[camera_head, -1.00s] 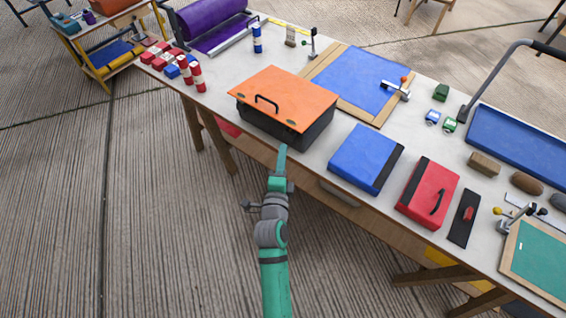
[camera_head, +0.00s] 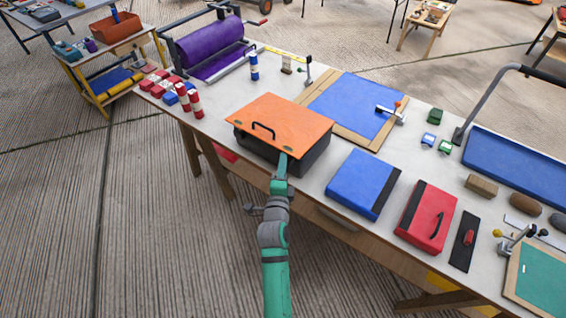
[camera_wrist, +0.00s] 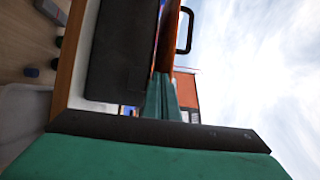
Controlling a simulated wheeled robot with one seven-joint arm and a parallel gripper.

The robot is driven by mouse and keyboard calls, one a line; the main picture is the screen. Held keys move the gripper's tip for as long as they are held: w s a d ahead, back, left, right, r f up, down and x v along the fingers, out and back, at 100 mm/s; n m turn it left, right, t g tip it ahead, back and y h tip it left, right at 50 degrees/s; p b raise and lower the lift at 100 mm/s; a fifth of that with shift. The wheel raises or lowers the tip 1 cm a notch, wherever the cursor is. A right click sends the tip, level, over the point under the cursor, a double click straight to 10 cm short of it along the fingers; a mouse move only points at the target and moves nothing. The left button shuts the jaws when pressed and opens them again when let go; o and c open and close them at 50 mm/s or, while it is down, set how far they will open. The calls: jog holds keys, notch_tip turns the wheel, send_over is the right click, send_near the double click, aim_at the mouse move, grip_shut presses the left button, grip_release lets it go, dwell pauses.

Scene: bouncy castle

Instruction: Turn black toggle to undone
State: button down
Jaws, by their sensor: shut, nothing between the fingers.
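A black box with an orange lid (camera_head: 283,125) stands at the table's front edge. A black handle (camera_head: 263,130) is on the lid, which lies closed. In the wrist view, the green fingers (camera_wrist: 162,98) point along the box's dark wall (camera_wrist: 115,50), close to the orange lid (camera_wrist: 171,38). I cannot tell whether they touch it. A small dark raised patch (camera_wrist: 137,79) shows on the wall by the fingers. I cannot clearly make out a black toggle or its position.
A blue case (camera_head: 358,183) and a red case (camera_head: 426,216) stand right of the box. Red rolls (camera_head: 189,100) stand to the left. A blue panel (camera_head: 350,103) with a clamp (camera_head: 391,114) lies behind. Floor in front of the table is clear.

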jog(key=shift+w+a+r, duration=0.15)
jog(key=shift+w+a, duration=0.05)
jog(key=shift+w, duration=0.3)
jog(key=shift+w+a, duration=0.2)
jog(key=shift+w, duration=0.05)
jog(key=shift+w, duration=0.4)
jog(key=shift+a, duration=0.1)
